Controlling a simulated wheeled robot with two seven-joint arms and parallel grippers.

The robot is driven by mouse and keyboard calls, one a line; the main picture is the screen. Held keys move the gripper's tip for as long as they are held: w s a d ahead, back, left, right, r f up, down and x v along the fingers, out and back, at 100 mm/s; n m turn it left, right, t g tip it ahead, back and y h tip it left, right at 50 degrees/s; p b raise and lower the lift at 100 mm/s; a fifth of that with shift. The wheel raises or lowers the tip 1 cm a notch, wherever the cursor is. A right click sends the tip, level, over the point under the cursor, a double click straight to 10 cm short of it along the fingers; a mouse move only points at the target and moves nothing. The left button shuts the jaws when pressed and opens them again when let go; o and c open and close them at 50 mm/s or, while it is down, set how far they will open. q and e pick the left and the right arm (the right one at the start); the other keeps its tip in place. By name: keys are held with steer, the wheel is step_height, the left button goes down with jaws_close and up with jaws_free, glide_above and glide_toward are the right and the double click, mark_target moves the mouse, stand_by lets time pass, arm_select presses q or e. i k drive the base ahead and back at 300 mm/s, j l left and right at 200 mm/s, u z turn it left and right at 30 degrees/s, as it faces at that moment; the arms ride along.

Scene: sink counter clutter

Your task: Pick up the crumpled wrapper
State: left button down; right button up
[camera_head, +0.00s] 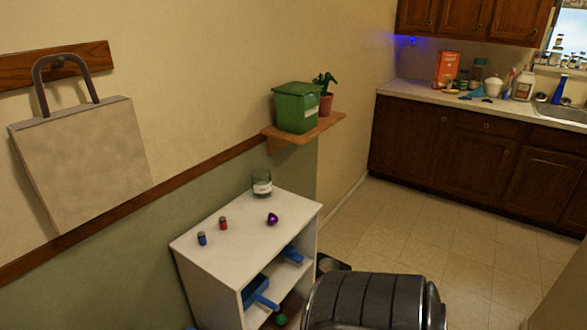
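A small shiny purple crumpled object (272,219), which looks like the wrapper, lies on the white top of the low shelf unit (235,255), right of its middle. It lies clear of the other items there. Neither of my grippers shows in the head view, so their positions and whether they hold anything cannot be seen.
The shelf top also bears a blue can (202,239), a red can (223,223) and a glass jar (262,183). A green bin (297,107) and a potted plant (325,95) stand on a wall shelf above. Tiled floor (430,225) is open toward the sink counter.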

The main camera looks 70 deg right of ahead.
mark_target(273, 218)
steer(key=z, duration=2)
